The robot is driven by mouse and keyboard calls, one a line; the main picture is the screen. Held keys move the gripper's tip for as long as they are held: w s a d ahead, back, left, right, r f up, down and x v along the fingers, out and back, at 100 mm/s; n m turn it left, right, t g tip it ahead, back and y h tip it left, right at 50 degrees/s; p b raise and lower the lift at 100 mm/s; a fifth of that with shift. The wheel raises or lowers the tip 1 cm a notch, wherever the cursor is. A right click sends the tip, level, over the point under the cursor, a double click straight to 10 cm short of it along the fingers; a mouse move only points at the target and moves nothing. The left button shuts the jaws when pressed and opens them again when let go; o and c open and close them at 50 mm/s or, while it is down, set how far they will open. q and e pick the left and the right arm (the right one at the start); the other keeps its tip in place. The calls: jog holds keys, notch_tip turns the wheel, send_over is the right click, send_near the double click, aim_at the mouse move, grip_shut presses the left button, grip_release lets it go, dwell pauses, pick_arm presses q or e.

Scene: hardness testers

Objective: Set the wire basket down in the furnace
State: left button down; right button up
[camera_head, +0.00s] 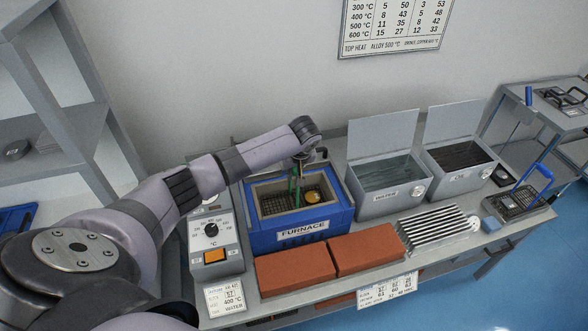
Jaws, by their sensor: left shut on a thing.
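The blue furnace (335,222) stands open-topped on the bench, with its name on the front. A dark wire basket (276,206) with a green handle (294,186) is inside the furnace opening. My left gripper (299,168) is above the opening, shut on the green handle. A small yellowish round piece (310,196) shows at the basket's right side. I cannot tell whether the basket rests on the furnace floor, as the handle and walls hide its underside. My right gripper is not in view.
A control box (211,247) with a dial stands left of the furnace. Two red-brown bricks (365,253) lie in front. Lidded tanks marked water (385,201) and another (462,185) stand right. A ribbed metal rack (436,229) and a blue-handled basket (518,203) are further right.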

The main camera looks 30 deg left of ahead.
pick_arm(q)
jog(key=shift+w+f, duration=0.1)
jog(key=c, duration=1.4)
grip_release()
jog(key=shift+c, duration=0.2)
jog(key=shift+f, duration=0.15)
jog(key=v, duration=1.2)
